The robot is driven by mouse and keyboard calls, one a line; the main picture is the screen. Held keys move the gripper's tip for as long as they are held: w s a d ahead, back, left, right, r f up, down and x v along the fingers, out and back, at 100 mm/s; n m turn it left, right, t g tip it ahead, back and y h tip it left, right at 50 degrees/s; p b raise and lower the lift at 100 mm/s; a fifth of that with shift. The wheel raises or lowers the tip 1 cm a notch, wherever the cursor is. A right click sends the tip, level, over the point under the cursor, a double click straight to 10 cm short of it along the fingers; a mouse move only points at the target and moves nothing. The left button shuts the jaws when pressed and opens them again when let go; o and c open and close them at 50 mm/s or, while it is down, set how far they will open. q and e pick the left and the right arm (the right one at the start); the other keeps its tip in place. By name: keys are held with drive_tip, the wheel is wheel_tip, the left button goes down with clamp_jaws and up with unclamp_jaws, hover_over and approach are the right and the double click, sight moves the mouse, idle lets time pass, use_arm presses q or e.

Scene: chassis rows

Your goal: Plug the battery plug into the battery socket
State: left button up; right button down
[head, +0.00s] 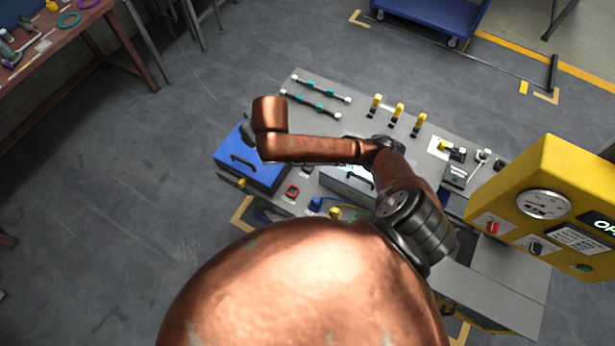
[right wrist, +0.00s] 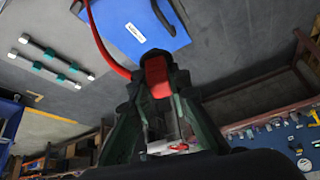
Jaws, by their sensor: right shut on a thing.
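My right gripper (right wrist: 157,90) is shut on a red plug (right wrist: 156,72), seen in the right wrist view. A red cable (right wrist: 103,45) runs from the plug up and out of that view. The blue battery box (right wrist: 120,20) lies beyond the fingertips; in the head view it (head: 262,174) stands at the bench's left end, with a dark handle. In the head view my copper wrist hides most of the right gripper and the plug. A small red-rimmed square fitting (head: 291,191), perhaps the socket, sits right of the box. My left gripper is not in view.
The grey bench (head: 365,120) carries two dark rods (head: 310,104) with teal clips and several yellow-topped levers (head: 397,112). A yellow panel (head: 545,200) with a gauge stands at the right. Blue (head: 315,203) and yellow (head: 335,212) fittings line the front.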

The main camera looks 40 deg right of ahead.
drive_tip(key=s+d+f+n+y+p, duration=0.1)
drive_tip(key=s+d+f+n, duration=0.1)
drive_tip(key=f, duration=0.8)
drive_tip(key=s+d+f+n+g+y+p, duration=0.1)
drive_tip(key=s+d+f+n, duration=0.1)
drive_tip(key=f, duration=0.8)
drive_tip(key=s+d+f+n+y+p, duration=0.1)
drive_tip(key=s+d+f+n, duration=0.2)
drive_tip(key=f, duration=0.8)
drive_tip(key=shift+s+d+n+g+y, duration=0.1)
drive_tip(key=shift+s+n+g+y, duration=0.25)
drive_tip(key=shift+n, duration=0.35)
drive_tip(key=shift+p, duration=0.8)
drive_tip(key=shift+f+b, duration=0.8)
drive_tip(key=shift+f, duration=0.55)
drive_tip(key=c, duration=1.7)
unclamp_jaws()
drive_tip(key=shift+c, duration=0.2)
drive_tip(key=shift+s+d+r, duration=0.1)
